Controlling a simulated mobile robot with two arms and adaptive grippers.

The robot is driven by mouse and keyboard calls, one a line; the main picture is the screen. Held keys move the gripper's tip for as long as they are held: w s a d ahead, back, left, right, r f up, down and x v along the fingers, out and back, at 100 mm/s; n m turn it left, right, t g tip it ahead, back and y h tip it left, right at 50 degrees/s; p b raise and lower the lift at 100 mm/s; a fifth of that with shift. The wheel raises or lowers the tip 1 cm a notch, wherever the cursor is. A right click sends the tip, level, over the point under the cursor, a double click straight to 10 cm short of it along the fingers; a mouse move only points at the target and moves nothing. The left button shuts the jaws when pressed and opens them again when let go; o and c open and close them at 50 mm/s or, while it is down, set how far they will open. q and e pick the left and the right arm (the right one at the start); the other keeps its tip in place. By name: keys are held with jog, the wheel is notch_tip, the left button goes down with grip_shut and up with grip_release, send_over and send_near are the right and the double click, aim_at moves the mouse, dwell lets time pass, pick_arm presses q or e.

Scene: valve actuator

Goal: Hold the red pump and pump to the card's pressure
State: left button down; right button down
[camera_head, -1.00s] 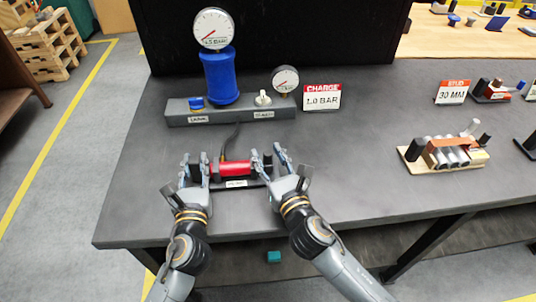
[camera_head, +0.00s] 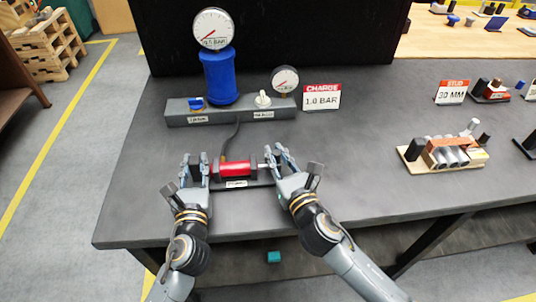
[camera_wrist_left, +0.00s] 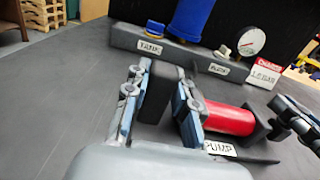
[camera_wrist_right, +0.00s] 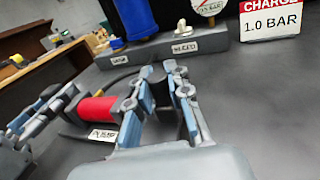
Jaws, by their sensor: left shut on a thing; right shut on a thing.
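The red pump (camera_head: 236,169) lies on its dark base on the bench, with a label in front. My left gripper (camera_head: 196,170) is shut on the black block at the pump's left end; the block (camera_wrist_left: 158,92) shows between its fingers in the left wrist view. My right gripper (camera_head: 274,160) is shut on the pump's handle at the right end; the handle (camera_wrist_right: 160,88) is dark and partly hidden by the fingers. The card (camera_head: 322,98) reads "CHARGE 1.0 BAR". The large gauge (camera_head: 213,30) on the blue tank (camera_head: 220,76) has its needle at the lower left.
A grey manifold (camera_head: 231,114) behind the pump carries a blue knob (camera_head: 196,103), a white knob (camera_head: 263,98) and a small gauge (camera_head: 285,79). A hose (camera_head: 231,137) runs to the pump. Another fixture (camera_head: 445,150) stands to the right. The bench between is clear.

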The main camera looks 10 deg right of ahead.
jog(key=d, duration=0.3)
jog(key=shift+w+d, duration=0.1)
jog(key=shift+d, duration=0.25)
jog(key=c, duration=1.2)
grip_release()
jog(key=shift+a, duration=0.1)
jog(key=shift+s, duration=0.3)
jog(key=v, duration=1.1)
jog(key=shift+s, duration=0.2)
